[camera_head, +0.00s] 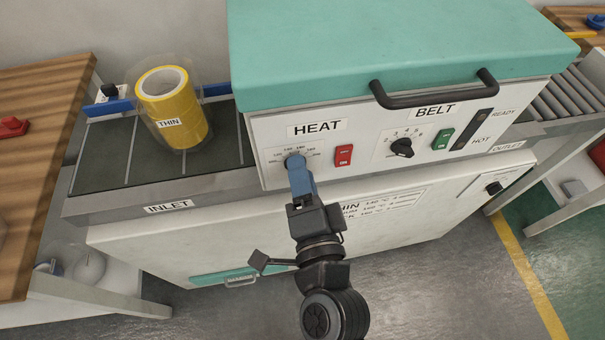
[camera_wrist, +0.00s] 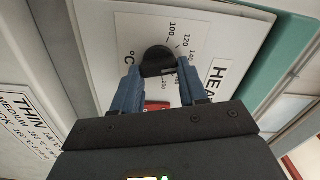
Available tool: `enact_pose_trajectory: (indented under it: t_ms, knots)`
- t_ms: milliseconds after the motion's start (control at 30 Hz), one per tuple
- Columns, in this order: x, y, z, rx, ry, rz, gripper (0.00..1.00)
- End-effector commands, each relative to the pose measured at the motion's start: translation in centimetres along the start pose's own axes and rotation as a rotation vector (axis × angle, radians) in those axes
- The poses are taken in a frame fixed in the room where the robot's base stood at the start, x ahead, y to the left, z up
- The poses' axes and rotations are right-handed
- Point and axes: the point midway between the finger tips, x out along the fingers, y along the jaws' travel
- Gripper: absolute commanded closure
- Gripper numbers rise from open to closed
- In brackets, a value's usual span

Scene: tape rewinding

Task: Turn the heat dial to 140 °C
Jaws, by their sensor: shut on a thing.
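The heat dial (camera_wrist: 157,60) is a black knob on a white plate on the machine's front, with printed numbers around it and °C beside it. My gripper (camera_wrist: 158,72) has one blue finger on each side of the knob and is shut on it. In the head view my gripper (camera_head: 298,168) reaches the plate below the HEAT label (camera_head: 317,129) and hides most of the dial. The numbers 100, 120 and 140 show in the wrist view. I cannot tell for certain which number the knob points to.
A red switch (camera_head: 344,156) sits just right of the dial. Farther right are the belt dial (camera_head: 402,148) and a green switch (camera_head: 445,137). The black lid handle (camera_head: 432,96) juts out above. A yellow roll marked THIN (camera_head: 171,106) stands on the inlet conveyor (camera_head: 100,160).

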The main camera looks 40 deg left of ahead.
Motion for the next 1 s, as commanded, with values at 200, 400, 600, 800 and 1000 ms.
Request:
enact_pose_trajectory:
  t_ms: [200, 400, 600, 800, 1000]
  knots:
    - [-0.02, 0.10, -0.10, 0.022, 0.002, 0.002, 0.88]
    - [-0.03, 0.11, -0.10, 0.024, 0.002, 0.002, 0.88]
    - [-0.03, 0.12, -0.10, 0.023, 0.002, 0.002, 0.52]
    - [-0.02, 0.08, -0.06, 0.023, 0.001, 0.001, 0.33]
    - [-0.02, 0.06, -0.03, 0.023, 0.001, 0.001, 0.32]
